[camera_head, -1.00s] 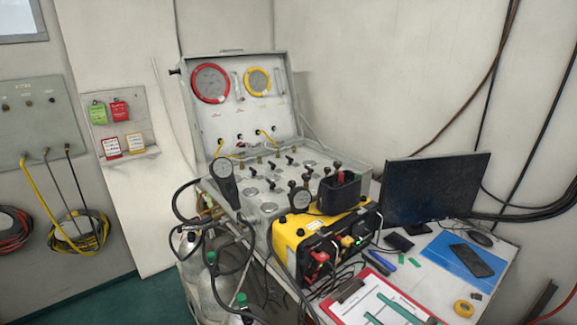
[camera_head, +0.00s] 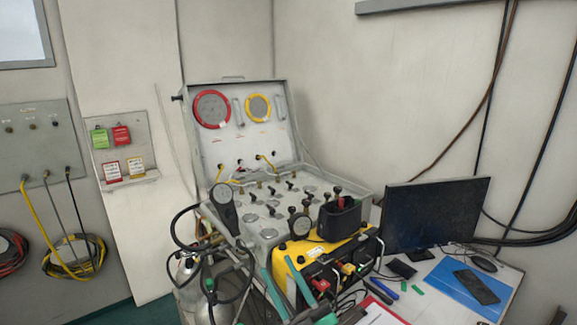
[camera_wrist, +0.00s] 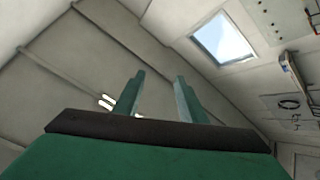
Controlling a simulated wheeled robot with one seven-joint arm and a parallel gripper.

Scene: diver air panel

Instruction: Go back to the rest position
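My gripper (camera_head: 278,268) rises from the bottom of the head view, with its two green fingers pointing up in front of the yellow unit and the air panel. In the wrist view my gripper (camera_wrist: 160,77) has its fingers apart with nothing between them; behind them are the ceiling and upper walls. The grey air panel (camera_head: 240,135) stands with its lid open, showing a red-ringed gauge (camera_head: 212,109) and a yellow-ringed gauge (camera_head: 258,108). No object is held.
A yellow unit (camera_head: 292,256) stands at the panel's front right. A monitor (camera_head: 436,214), blue folder (camera_head: 462,284) and clipboard (camera_head: 383,315) are on the desk at right. Gas cylinders (camera_head: 188,272) stand below left. Tags (camera_head: 122,135) hang on a wall board. The upper space is clear.

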